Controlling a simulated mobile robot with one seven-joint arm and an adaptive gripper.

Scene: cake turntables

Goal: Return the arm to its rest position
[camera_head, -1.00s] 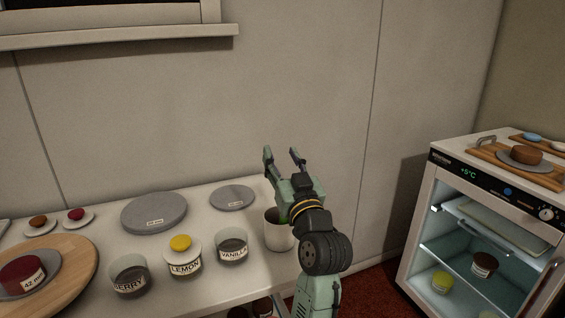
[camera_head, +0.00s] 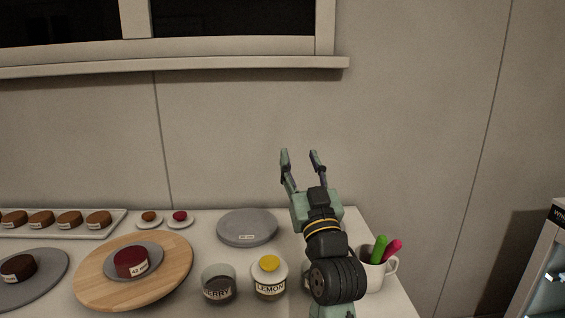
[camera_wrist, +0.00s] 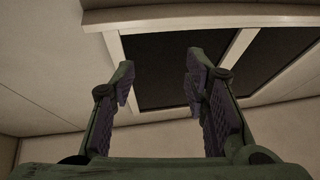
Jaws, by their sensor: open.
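My gripper (camera_head: 302,160) is raised above the right part of the table, its fingers pointing up and spread apart. Nothing is between the fingers. In the wrist view my gripper (camera_wrist: 158,85) is also open and empty, with the wall and window beyond it. My forearm stands upright in the head view and hides part of the table's right side, including most of a jar behind it.
The table (camera_head: 210,222) holds a wooden board (camera_head: 178,262), a grey disc (camera_head: 247,228), a berry jar (camera_head: 218,284), a lemon jar (camera_head: 269,278), a tray of small cakes (camera_head: 112,231) and a mug (camera_head: 372,277). A fridge (camera_head: 548,265) stands at right. The wall (camera_head: 430,120) is behind.

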